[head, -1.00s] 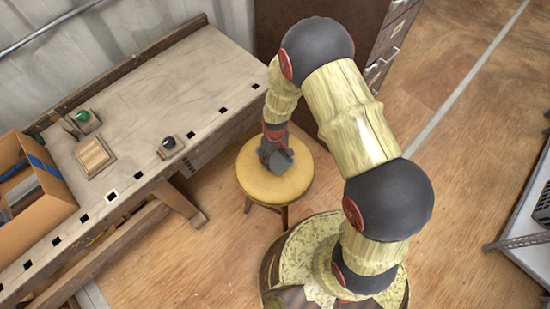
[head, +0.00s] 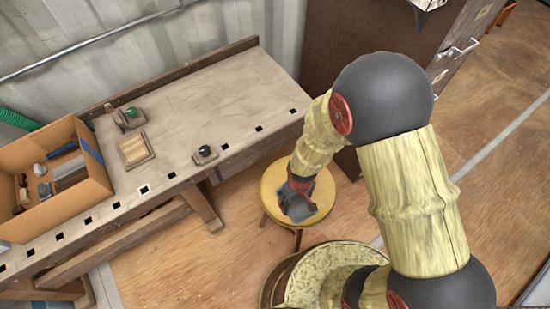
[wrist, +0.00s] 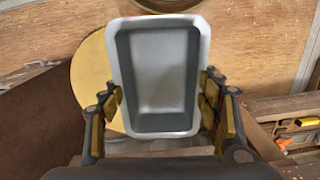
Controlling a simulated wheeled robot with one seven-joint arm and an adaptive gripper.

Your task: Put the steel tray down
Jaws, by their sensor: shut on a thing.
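The steel tray (wrist: 162,124) is a small, deep, grey rectangular pan. It fills the middle of the wrist view, and its open inside looks empty. My gripper (wrist: 160,98) is shut on it, with a finger against each long side. In the head view my gripper (head: 299,186) is over the round yellow stool (head: 325,190), and the tray (head: 298,208) shows as a small grey shape below it. The stool seat also shows behind the tray in the wrist view (wrist: 88,80). I cannot tell whether the tray touches the seat.
The workbench (head: 210,100) stands left of the stool, its right half mostly clear. On it are a cardboard box (head: 62,205) of tools, a wooden block (head: 134,150), and black (head: 205,153) and green (head: 131,112) knobbed items. A dark cabinet (head: 345,40) stands behind the stool.

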